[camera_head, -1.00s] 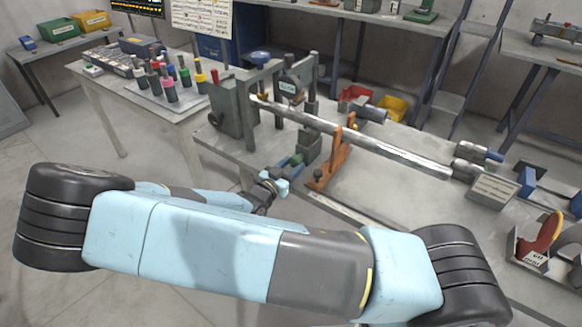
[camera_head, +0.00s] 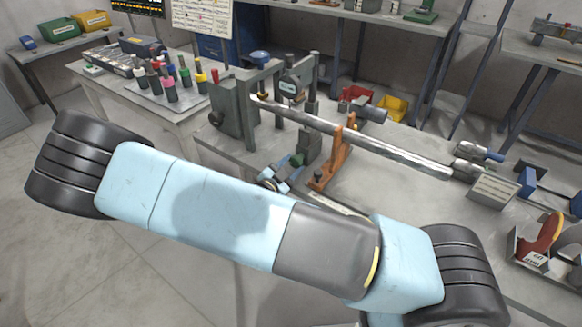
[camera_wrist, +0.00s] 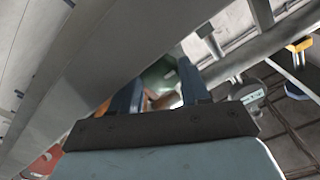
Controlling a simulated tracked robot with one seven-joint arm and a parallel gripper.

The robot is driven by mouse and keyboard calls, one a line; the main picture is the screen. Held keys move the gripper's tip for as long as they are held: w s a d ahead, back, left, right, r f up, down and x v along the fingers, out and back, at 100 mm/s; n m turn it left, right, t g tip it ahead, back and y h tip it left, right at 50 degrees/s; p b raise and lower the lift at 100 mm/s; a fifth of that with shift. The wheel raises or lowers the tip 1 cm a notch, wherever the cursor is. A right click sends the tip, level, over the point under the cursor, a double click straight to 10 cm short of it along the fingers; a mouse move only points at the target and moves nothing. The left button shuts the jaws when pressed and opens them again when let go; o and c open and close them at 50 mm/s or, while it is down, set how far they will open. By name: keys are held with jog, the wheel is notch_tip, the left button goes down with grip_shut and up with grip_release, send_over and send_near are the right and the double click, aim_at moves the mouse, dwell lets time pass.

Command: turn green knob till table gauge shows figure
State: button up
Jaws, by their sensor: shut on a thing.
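The green knob (camera_head: 297,160) sits low on the front of the auger positioner, by its grey stand. My gripper (camera_head: 287,170) is at the knob, with my arm partly covering the view below it. In the wrist view, green shows between the two dark blue fingers (camera_wrist: 158,90), which are shut on the knob (camera_wrist: 160,72). A small gauge with a pale display (camera_head: 289,87) is on the upright above. A round gauge-like face (camera_wrist: 247,92) shows at the right in the wrist view. I cannot read any figure.
A long metal auger shaft (camera_head: 350,135) runs across the bench, held by an orange bracket (camera_head: 331,158). A grey housing (camera_head: 232,105) stands at its left end. A placard (camera_head: 493,188) and a holder with a red-orange part (camera_head: 541,236) are at the right.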

dwell(0.3)
jog(key=o, duration=1.1)
jog(key=shift+c, duration=0.2)
jog(key=v, duration=1.3)
jog(key=shift+s+a, duration=0.25)
